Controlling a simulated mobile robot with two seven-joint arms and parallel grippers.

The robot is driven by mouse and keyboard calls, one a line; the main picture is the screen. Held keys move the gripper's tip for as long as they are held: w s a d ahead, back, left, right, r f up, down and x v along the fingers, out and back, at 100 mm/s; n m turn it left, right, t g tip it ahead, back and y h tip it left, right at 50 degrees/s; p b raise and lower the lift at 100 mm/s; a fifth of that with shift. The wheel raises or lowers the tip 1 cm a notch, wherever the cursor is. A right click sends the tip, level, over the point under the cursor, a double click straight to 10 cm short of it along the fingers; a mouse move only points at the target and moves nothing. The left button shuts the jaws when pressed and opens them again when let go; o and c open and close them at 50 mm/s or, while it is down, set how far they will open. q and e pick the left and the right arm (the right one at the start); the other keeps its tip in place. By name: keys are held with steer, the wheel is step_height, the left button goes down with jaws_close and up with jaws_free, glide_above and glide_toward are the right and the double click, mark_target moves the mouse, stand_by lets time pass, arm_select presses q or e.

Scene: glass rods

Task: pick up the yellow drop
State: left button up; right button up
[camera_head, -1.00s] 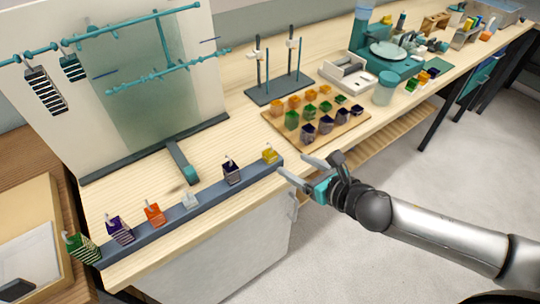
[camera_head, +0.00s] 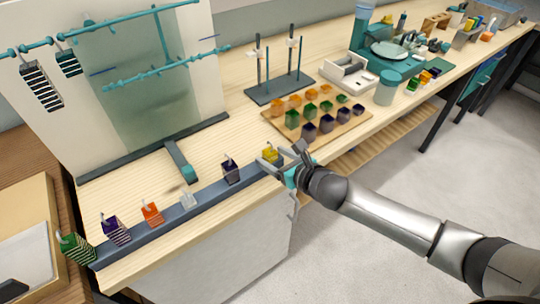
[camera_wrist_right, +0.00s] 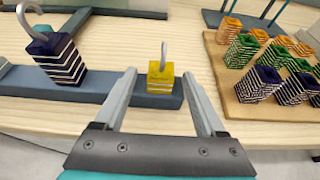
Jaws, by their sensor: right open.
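The yellow drop (camera_head: 270,155) is a small yellow block with pale stripes and a grey hook on top. It stands upright at the right end of the blue-grey rail (camera_head: 140,232) on the bench. In the right wrist view the yellow drop (camera_wrist_right: 160,78) sits between and beyond the fingertips, with its hook upward. My right gripper (camera_head: 281,159) is open around or just short of it, and the fingers partly cover it in the head view. The right gripper (camera_wrist_right: 167,82) holds nothing. My left gripper is not in view.
A dark purple drop (camera_wrist_right: 58,62) stands left of the yellow one on the rail, with white, orange, purple and green drops further left. A wooden board (camera_head: 345,128) of colored blocks lies to the right. A frosted panel stand (camera_head: 150,90) rises behind.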

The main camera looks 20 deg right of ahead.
steer(key=shift+c, duration=0.4)
jaws_close()
